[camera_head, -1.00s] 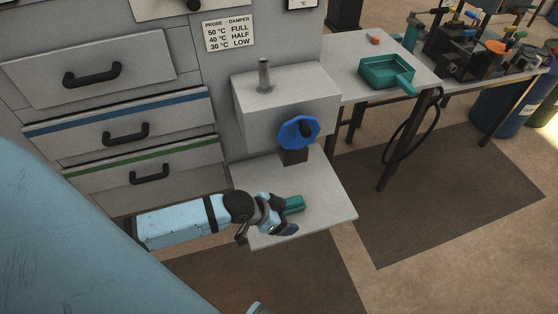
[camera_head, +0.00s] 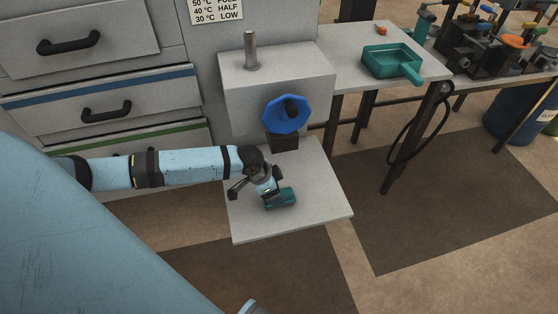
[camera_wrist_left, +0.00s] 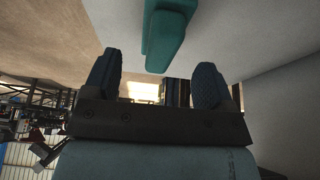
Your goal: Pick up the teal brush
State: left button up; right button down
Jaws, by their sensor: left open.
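The teal brush (camera_head: 281,199) lies on the light grey plate (camera_head: 318,208) in front of the press. It also shows at the top middle of the left wrist view (camera_wrist_left: 165,30), with its near end pointing between my fingers. My left gripper (camera_head: 268,188) is at the brush, on its left and upper side in the head view, and hides part of it. In the left wrist view my two dark fingers (camera_wrist_left: 156,80) are spread wide, with nothing held between them. I cannot tell whether a finger touches the brush. My right gripper is not in view.
The press block (camera_head: 277,85) with a blue handwheel (camera_head: 286,114) stands just behind the plate. A drawer cabinet (camera_head: 90,75) is at left. A side table (camera_head: 345,60) holds a teal pan (camera_head: 390,60) and a small orange block (camera_head: 381,30). The plate's right part is clear.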

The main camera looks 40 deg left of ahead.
aim_at(281, 193)
pick_arm(q)
jog(key=b+x, duration=0.1)
jog(key=x, duration=0.4)
jog(key=shift+w+d+f, duration=0.15)
jog(key=shift+w, duration=0.05)
jog(key=c, duration=1)
jog(key=shift+c, duration=0.2)
jog(key=shift+r, duration=0.65)
notch_tip(281, 193, up, 2)
jog(key=shift+r+p, duration=0.1)
jog(key=shift+p, duration=0.3)
jog(key=s+a, duration=1.1)
jog(key=s, duration=0.2)
jog(key=shift+s+a+p, duration=0.35)
jog(key=shift+a+p, duration=0.05)
jog(key=shift+p, duration=0.05)
